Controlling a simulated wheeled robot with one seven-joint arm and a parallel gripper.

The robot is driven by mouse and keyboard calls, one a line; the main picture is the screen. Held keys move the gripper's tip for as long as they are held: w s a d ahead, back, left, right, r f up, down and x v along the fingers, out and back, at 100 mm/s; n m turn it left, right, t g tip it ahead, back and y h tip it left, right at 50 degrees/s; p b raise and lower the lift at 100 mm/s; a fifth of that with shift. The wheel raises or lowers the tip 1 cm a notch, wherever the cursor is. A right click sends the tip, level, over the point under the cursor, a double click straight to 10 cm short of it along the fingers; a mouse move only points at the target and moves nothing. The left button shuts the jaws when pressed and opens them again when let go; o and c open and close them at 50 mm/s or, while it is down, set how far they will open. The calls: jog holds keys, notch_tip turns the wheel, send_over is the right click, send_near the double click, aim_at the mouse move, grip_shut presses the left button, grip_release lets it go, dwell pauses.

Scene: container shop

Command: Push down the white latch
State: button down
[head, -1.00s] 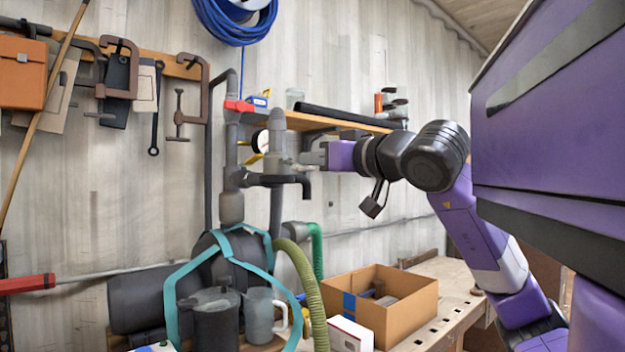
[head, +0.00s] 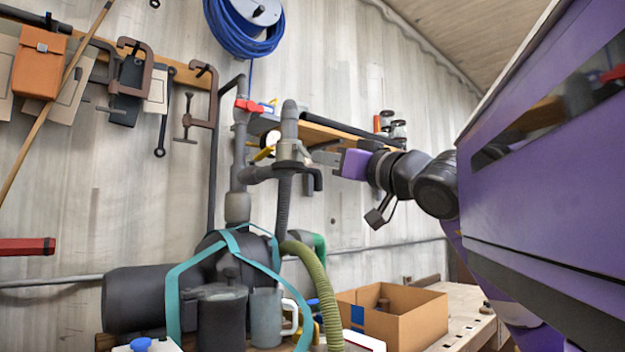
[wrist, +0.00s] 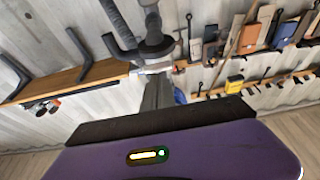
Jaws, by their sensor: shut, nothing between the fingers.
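I cannot make out a white latch for certain. A pale clasp shows on the orange pouch (head: 41,47) at the upper left of the head view. My gripper (head: 318,156) is shut and empty, its grey fingers pointing left just beside the upright grey pipe fitting (head: 290,150). Whether they touch it is unclear. In the wrist view my gripper (wrist: 157,90) points up towards the dark pipework (wrist: 155,45). A red valve handle (head: 249,105) and a yellow handle (head: 263,154) sit on the pipes, left of my gripper.
A wooden shelf (head: 325,130) runs along the wall behind my gripper. A blue hose coil (head: 235,38) hangs above. Below are a ribbed green hose (head: 325,290), a dark pump tank (head: 135,298) and a cardboard box (head: 418,325) on the bench. Open air lies below my gripper.

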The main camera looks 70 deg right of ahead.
jog(key=shift+f+b, duration=0.35)
jog(key=shift+b, duration=0.05)
notch_tip(320, 180, up, 20)
jog(key=p, duration=0.5)
jog(key=shift+w+d+f, duration=0.15)
jog(key=shift+w+f, duration=0.05)
dwell(0.6)
